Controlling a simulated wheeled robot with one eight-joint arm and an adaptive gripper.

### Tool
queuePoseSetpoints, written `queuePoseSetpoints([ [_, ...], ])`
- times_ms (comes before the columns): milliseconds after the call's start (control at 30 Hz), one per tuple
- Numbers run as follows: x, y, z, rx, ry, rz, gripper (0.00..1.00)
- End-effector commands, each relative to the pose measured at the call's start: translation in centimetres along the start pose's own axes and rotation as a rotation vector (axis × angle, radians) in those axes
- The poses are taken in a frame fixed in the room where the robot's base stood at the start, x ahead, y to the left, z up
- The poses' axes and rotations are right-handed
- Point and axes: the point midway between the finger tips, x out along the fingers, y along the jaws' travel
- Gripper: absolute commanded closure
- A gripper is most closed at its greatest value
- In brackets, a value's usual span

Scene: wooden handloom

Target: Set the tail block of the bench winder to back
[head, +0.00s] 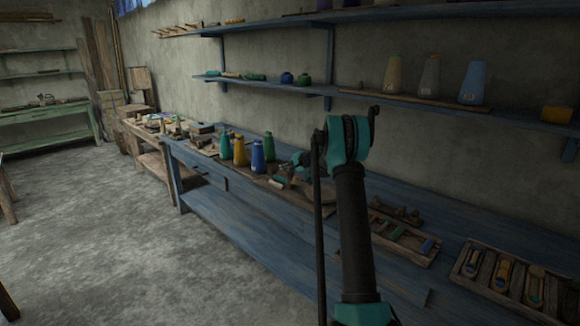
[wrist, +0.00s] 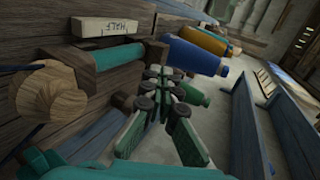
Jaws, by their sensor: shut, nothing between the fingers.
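The bench winder shows close up at the left of the wrist view, with a teal rod or spool (wrist: 120,58), a round wooden end (wrist: 48,90) and a pale block marked HALF (wrist: 108,27), its lettering upside down. I cannot tell for sure which part is the tail block or how it is set. My gripper (wrist: 158,78) is shut and empty, its fingertips beside a dark wooden piece at the right end of the teal rod; whether they touch it is unclear. In the head view the winder (head: 280,181) is small on the blue bench, partly behind my arm.
Blue (head: 257,156), yellow (head: 239,152) and green cones stand on the blue bench (head: 225,205) left of the winder. Right of my arm lie a tray of small parts (head: 405,240) and a tray of shuttles (head: 510,280). Shelves with cones (head: 472,84) hang above.

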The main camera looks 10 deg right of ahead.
Motion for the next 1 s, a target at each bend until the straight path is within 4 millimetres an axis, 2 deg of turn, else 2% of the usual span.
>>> queuePoseSetpoints([
  [100,2.3,0.0,0.1,0.000,-0.002,0.000,1.00],
  [333,5.1,0.0,0.0,-0.001,0.000,0.000,1.00],
  [500,5.8,0.0,0.0,0.000,-0.001,0.000,1.00],
  [867,6.0,-0.1,0.0,0.000,-0.001,0.000,1.00],
  [1000,7.3,-0.7,0.0,0.000,-0.001,0.000,1.00],
])
